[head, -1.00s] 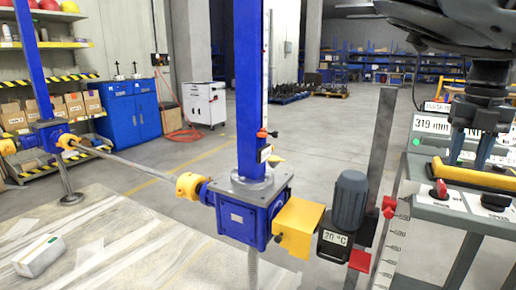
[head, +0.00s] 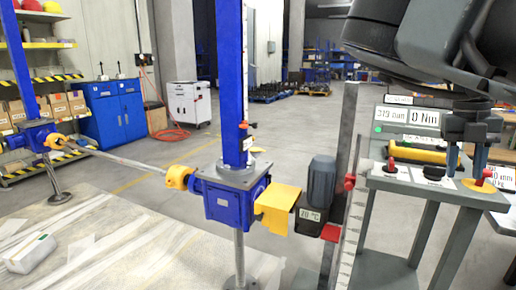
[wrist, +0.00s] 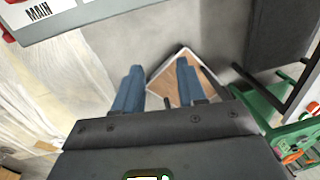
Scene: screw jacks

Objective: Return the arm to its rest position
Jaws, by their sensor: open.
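My arm (head: 430,45) reaches in from the upper right of the head view, dark grey and close to the camera. My gripper (head: 466,170) points down in front of the grey control desk (head: 420,182). Its two blue-grey fingers are apart with nothing between them. In the wrist view the open fingers (wrist: 158,82) show over the floor, with a brown, light-edged panel (wrist: 185,85) behind them. I cannot tell the gap between the fingertips and the desk top.

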